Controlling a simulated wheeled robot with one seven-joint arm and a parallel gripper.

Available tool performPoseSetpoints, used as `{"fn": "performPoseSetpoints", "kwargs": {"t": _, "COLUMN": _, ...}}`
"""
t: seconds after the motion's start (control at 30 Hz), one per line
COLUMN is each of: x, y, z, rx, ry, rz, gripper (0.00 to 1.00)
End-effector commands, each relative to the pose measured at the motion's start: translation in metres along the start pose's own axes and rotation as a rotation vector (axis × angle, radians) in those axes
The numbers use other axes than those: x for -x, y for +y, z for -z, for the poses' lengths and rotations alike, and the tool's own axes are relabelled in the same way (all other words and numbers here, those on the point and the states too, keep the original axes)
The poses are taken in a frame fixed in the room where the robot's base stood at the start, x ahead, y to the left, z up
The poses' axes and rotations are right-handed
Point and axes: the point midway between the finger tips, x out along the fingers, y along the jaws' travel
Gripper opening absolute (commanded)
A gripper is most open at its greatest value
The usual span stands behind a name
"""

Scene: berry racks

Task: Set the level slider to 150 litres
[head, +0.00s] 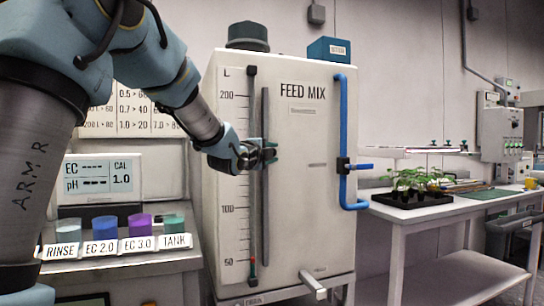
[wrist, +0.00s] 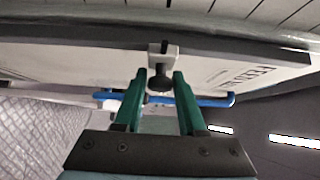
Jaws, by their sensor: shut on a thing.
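The white feed mix tank (head: 315,125) carries a level scale marked in L, with 200, 100 and 50 readable. A dark vertical rail (head: 265,110) runs beside the scale. My gripper (head: 262,154) is at the rail, about midway between the 200 and 100 marks, and covers the 150 mark. In the wrist view my gripper (wrist: 160,78) has its green fingers on either side of the dark slider knob (wrist: 159,82), shut on it. The knob sits on a pale bracket (wrist: 155,58). In the head view the slider is hidden behind my gripper, so its exact reading cannot be told.
A blue pipe (head: 344,115) with a blue-handled valve (head: 357,166) is on the tank's right. A tap (head: 313,283) sticks out low in front. A meter stand with coloured cups (head: 104,228) is at left, and a bench with a plant tray (head: 412,200) at right.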

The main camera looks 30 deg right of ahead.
Motion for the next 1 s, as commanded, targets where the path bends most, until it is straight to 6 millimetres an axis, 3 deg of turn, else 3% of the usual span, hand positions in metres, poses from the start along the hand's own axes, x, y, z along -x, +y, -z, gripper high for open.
{"fn": "performPoseSetpoints", "kwargs": {"t": 0.1, "x": 0.000, "y": 0.000, "z": 0.000, "rx": 0.000, "ry": -0.001, "rz": 0.000, "gripper": 0.00}}
{"fn": "performPoseSetpoints", "kwargs": {"t": 0.13, "x": 0.000, "y": 0.000, "z": 0.000, "rx": 0.000, "ry": -0.001, "rz": 0.000, "gripper": 0.41}}
{"fn": "performPoseSetpoints", "kwargs": {"t": 0.33, "x": 0.000, "y": 0.000, "z": 0.000, "rx": 0.000, "ry": 0.000, "rz": 0.000, "gripper": 0.63}}
{"fn": "performPoseSetpoints", "kwargs": {"t": 0.67, "x": 0.005, "y": 0.000, "z": 0.000, "rx": -0.001, "ry": 0.000, "rz": 0.001, "gripper": 0.63}}
{"fn": "performPoseSetpoints", "kwargs": {"t": 1.0, "x": 0.065, "y": 0.001, "z": -0.001, "rx": -0.001, "ry": -0.003, "rz": 0.002, "gripper": 0.63}}
